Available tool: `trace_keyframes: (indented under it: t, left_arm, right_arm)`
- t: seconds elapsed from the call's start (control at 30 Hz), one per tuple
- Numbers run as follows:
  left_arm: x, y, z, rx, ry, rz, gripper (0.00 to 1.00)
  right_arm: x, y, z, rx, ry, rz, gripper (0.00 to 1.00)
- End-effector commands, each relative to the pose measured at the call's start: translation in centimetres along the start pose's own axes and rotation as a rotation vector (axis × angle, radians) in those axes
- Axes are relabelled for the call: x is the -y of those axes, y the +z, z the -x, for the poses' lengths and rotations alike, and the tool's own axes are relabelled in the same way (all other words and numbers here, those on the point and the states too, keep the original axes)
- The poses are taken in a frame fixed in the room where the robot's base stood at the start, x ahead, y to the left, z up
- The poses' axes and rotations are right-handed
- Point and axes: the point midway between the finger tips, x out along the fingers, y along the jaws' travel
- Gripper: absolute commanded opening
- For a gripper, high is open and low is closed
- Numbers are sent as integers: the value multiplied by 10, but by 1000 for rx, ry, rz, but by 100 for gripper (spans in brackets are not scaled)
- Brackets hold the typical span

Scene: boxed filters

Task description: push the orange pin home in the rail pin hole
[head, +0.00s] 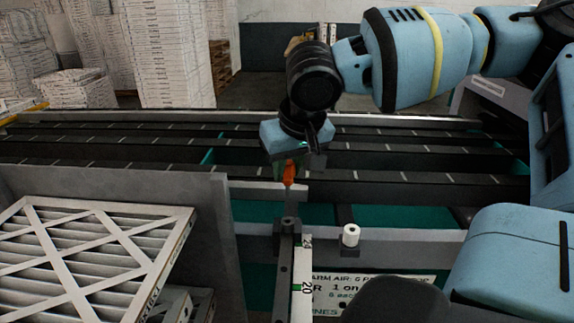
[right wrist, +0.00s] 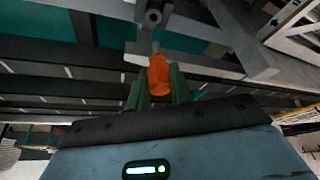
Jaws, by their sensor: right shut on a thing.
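The orange pin (head: 289,174) hangs below my right gripper (head: 288,164) in the head view. In the right wrist view the two green fingers are shut around the pin's orange body (right wrist: 158,74), and its grey tip points toward the rail. The rail (head: 284,275) runs toward me at the lower middle, with a dark block with a round hole (head: 290,224) at its far end. The block also shows in the right wrist view (right wrist: 153,15). The pin's tip appears apart from the hole; the exact height is hard to tell. My left gripper is not in view.
A white roller (head: 351,236) on a bracket stands right of the rail. A scale strip (head: 303,277) and a printed label (head: 365,285) lie beside it. A grey panel (head: 215,230) and framed filters (head: 85,250) stand left. Conveyor strips (head: 420,188) cross behind; stacked boxes (head: 165,50) stand beyond.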

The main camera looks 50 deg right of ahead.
Motion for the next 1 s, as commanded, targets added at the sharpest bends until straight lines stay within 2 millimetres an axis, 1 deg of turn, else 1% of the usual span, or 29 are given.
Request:
trace_keyframes:
  t: [0.33, 0.5, 1.0]
  left_arm:
    - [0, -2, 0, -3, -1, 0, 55]
    - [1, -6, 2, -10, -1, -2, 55]
    - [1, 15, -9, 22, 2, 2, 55]
  right_arm:
    - [0, 0, 1, -1, 0, 0, 0]
    - [0, 0, 1, 0, 1, 1, 0]
    - [0, 16, -38, 3, 1, 1, 0]
